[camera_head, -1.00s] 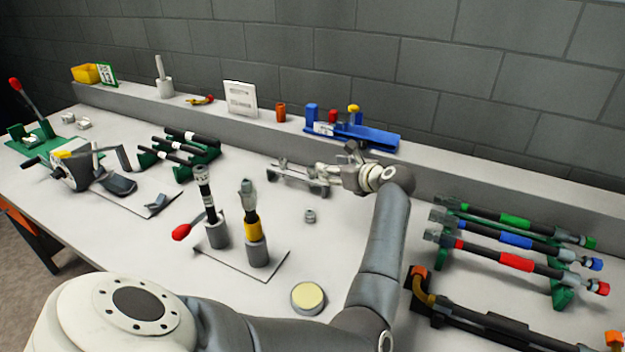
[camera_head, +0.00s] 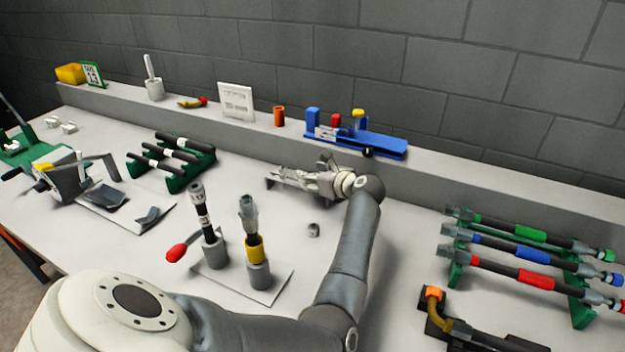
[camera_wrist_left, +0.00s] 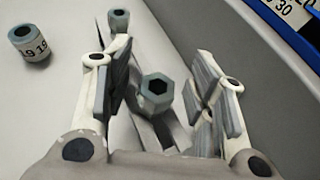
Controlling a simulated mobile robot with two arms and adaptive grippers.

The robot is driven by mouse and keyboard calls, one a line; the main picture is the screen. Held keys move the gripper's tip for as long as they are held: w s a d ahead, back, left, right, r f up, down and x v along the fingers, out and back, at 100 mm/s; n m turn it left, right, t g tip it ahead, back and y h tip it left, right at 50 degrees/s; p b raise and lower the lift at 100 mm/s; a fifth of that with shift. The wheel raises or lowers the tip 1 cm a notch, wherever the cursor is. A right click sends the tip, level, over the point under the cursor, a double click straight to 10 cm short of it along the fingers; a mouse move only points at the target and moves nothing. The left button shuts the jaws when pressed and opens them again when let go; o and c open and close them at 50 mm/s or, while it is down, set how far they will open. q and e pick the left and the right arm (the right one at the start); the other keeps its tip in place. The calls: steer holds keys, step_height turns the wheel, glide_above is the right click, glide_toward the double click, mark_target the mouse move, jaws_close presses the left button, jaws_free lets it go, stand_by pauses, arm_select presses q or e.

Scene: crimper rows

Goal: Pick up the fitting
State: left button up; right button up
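My left gripper (camera_head: 312,182) is over a small grey rack (camera_head: 270,183) near the back ledge in the head view. In the left wrist view the left gripper (camera_wrist_left: 160,78) is open, its grey pads apart. A grey hexagonal fitting (camera_wrist_left: 157,92) shows between the pads, with no clear contact visible. A second grey fitting (camera_wrist_left: 119,19) shows beyond the left finger. A loose fitting marked 19 (camera_wrist_left: 30,42) stands on the table, apart from the fingers; it is the small grey piece (camera_head: 314,230) in the head view. My right gripper is not in view.
Two upright hose pieces stand in holders (camera_head: 259,277) in front. A green rack (camera_head: 176,184) with black hoses is to the left. Green, blue and red banded hoses (camera_head: 532,280) lie on a rack at the right. A blue tool (camera_head: 375,142) sits on the ledge (camera_head: 230,131).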

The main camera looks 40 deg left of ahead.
arm_select(q)
steer(key=shift+s+d, duration=0.15)
steer(key=shift+d, duration=0.1)
steer(key=shift+d+r, duration=0.15)
steer(key=shift+d, duration=0.05)
steer(key=shift+c, duration=1.1)
steer(key=shift+s, duration=0.1)
steer(key=shift+c, duration=1.4)
steer(key=shift+a, duration=0.15)
steer(key=c, duration=0.4)
jaws_close()
